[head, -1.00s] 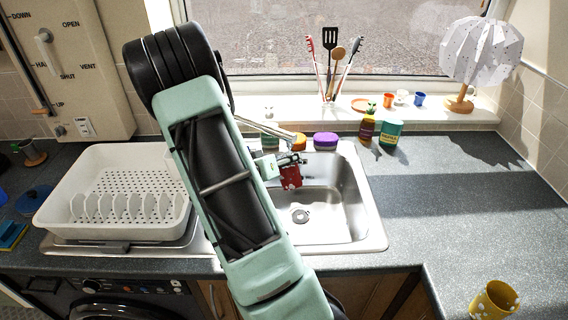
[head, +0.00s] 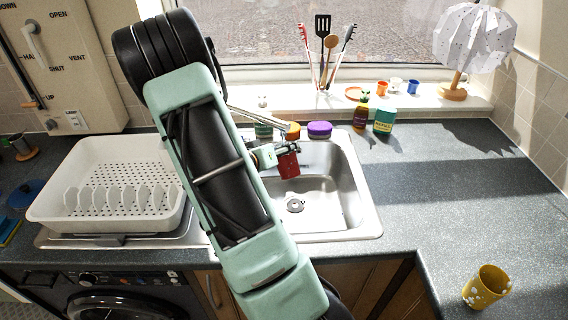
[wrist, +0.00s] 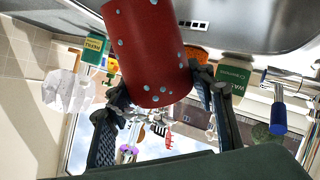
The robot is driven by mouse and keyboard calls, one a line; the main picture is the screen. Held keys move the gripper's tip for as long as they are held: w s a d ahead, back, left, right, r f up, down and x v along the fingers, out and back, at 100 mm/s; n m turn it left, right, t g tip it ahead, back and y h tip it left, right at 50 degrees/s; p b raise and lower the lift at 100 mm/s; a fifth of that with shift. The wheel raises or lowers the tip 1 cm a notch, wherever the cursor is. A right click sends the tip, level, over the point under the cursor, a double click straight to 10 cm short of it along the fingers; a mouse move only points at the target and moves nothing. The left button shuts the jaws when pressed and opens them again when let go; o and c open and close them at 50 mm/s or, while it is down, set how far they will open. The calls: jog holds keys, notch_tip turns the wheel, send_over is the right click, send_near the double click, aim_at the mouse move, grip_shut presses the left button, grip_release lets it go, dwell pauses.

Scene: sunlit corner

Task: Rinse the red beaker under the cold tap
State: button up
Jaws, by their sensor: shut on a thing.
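The red beaker (head: 289,165) with pale blue spots is in my gripper (head: 272,156), over the back left part of the sink basin. In the wrist view the beaker (wrist: 152,50) sits between the two dark fingers of my gripper (wrist: 165,95), which are shut on its sides. Its open end is not clearly visible. A chrome tap spout (head: 258,122) runs behind my arm, above and beside the beaker. In the wrist view a chrome tap part with a blue band (wrist: 278,118) is at the right, apart from the beaker. I see no running water.
The steel sink (head: 368,215) has an empty floor with a drain (head: 295,205). A white dish rack (head: 60,205) stands left. A purple-topped pot (head: 319,129), a brown bottle (head: 360,117) and a green tub (head: 384,121) stand behind. A yellow cup (head: 487,287) is front right.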

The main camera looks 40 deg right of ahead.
jog(key=shift+s+a+p, duration=0.2)
jog(key=shift+s+a, duration=0.75)
jog(key=shift+a, duration=0.2)
jog(key=shift+s+a+p, duration=0.2)
jog(key=shift+s+a, duration=0.75)
jog(key=shift+a, duration=0.25)
jog(key=shift+s+a+p, duration=0.2)
jog(key=shift+s+a, duration=0.75)
jog(key=shift+a, duration=0.2)
jog(key=p, duration=0.3)
send_near(286, 165)
jog(key=shift+s+d+r, duration=0.7)
jog(key=shift+s+r, duration=0.05)
jog(key=shift+r, duration=0.65)
jog(key=shift+w, duration=0.1)
